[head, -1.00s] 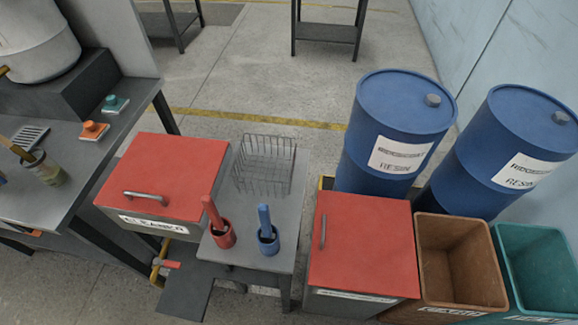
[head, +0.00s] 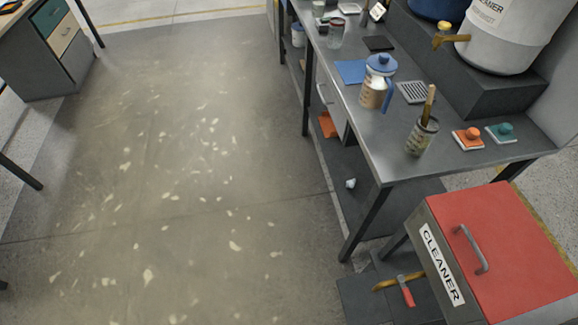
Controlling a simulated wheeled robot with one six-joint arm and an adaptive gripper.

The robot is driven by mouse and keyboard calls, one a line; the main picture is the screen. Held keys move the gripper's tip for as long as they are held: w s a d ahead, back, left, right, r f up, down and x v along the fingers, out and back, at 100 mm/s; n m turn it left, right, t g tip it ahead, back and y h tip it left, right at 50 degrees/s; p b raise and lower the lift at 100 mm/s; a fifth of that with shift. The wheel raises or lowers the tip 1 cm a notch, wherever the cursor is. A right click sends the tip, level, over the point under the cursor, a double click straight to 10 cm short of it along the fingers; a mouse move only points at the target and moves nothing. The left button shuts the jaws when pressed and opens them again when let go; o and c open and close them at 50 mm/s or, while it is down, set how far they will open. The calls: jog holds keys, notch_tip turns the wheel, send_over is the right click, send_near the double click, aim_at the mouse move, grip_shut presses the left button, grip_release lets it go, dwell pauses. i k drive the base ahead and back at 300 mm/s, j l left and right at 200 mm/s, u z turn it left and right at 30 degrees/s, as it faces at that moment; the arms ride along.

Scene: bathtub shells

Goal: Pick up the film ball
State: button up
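A small, pale, crumpled ball (head: 351,183), which looks like the film ball, lies on the dark lower shelf (head: 365,208) under the metal workbench (head: 400,150). It sits near the shelf's front edge and appears unobstructed from this side. It is too small to make out its surface well. My gripper is not in view.
An orange item (head: 327,125) lies further back on the lower shelf. A bench leg (head: 362,228) stands near the ball. The red-lidded cleaner bin (head: 505,245) and a valve with a red handle (head: 407,292) are at lower right. The speckled floor (head: 180,190) to the left is clear.

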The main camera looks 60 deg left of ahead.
aim_at(350, 183)
jog(key=u, duration=1.2)
jog(key=i+j+u, duration=0.35)
jog(key=i, duration=0.25)
jog(key=i+u, duration=0.3)
jog(key=i, duration=0.35)
jog(key=i+z, duration=0.4)
jog(key=i+j+z, duration=0.2)
jog(key=z, duration=0.25)
jog(key=i+j+z, duration=0.55)
jog(key=z, duration=0.25)
